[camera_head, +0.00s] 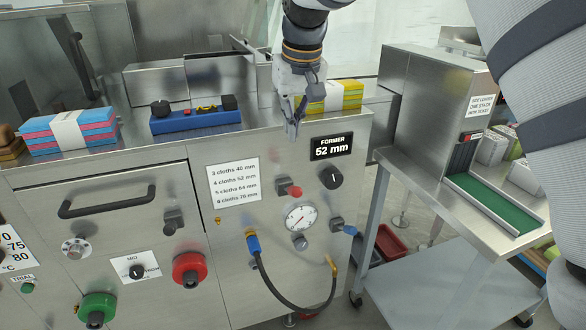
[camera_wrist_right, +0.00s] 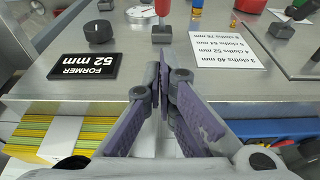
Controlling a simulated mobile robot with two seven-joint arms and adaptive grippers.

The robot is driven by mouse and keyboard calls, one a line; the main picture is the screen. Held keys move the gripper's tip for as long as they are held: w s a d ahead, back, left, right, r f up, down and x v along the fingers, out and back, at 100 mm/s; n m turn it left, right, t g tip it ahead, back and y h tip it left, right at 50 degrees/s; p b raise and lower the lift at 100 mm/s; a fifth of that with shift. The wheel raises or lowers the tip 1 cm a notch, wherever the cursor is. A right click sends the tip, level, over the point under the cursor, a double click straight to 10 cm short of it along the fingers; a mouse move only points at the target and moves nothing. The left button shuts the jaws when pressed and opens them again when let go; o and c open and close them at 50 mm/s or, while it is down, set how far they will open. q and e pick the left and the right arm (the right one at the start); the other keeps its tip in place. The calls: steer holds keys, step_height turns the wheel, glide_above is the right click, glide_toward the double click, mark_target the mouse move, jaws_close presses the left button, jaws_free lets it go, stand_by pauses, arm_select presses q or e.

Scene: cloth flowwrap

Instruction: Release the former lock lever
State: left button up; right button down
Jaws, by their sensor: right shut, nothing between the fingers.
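The likely former lock lever, a small grey block with a red tip (camera_head: 294,191), sits on the steel front panel below the "FORMER 52 mm" display (camera_head: 331,147). In the right wrist view the red part (camera_wrist_right: 162,7) shows at the top edge, cut off, beside its grey block (camera_wrist_right: 162,34). My right gripper (camera_head: 292,132) is shut and empty, pointing down at the panel's top edge, above and apart from the lever. In the right wrist view its purple-padded fingers (camera_wrist_right: 163,72) are together. My left gripper is not in view.
A black knob (camera_head: 331,178), a pressure gauge (camera_head: 300,217) and a hose (camera_head: 280,290) surround the lever. A yellow cloth stack (camera_head: 343,95) and a blue tool block (camera_head: 195,119) lie on the machine top. A side loader (camera_head: 430,95) stands right.

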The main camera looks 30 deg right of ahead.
mark_target(291, 149)
steer(key=x, duration=0.6)
steer(key=shift+f+b, duration=0.25)
steer(key=shift+b, duration=0.05)
steer(key=f, duration=0.1)
steer(key=s+f, duration=0.1)
steer(key=shift+s+a+f+p, duration=0.15)
steer(key=shift+s+f+p, duration=0.05)
steer(key=shift+f+p, duration=0.15)
steer(key=shift+s+f, duration=0.2)
steer(key=shift+f, duration=0.3)
